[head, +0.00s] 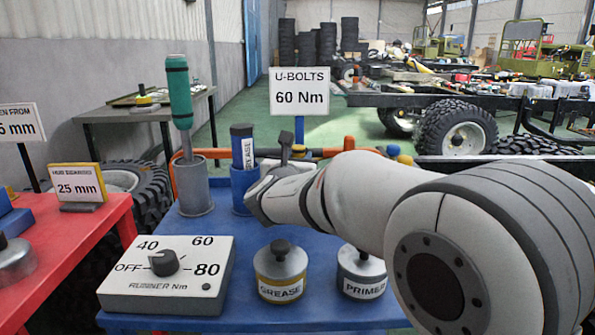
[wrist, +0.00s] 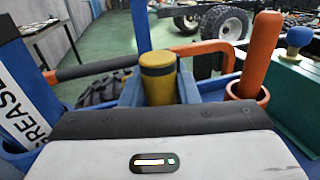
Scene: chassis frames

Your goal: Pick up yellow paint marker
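The likely yellow paint marker is a thick yellow cylinder with a darker band near its top (wrist: 158,82). It stands upright in a blue holder in the middle of the wrist view, beyond my gripper's body. I cannot make it out in the head view, where my arm covers that area. My gripper (head: 276,180) is over the back of the blue table, just right of the grease tube. Its pale housing fills the bottom of the wrist view. Its fingers do not show clearly, so I cannot tell how far apart they are or whether they touch the marker.
The blue grease tube (head: 243,148) stands close left of my gripper. A green-handled tool (head: 179,92) stands in a grey cup. An orange handle (wrist: 262,55) is right of the marker. The dial box (head: 168,275), grease tin (head: 281,272) and primer tin (head: 361,274) are in front.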

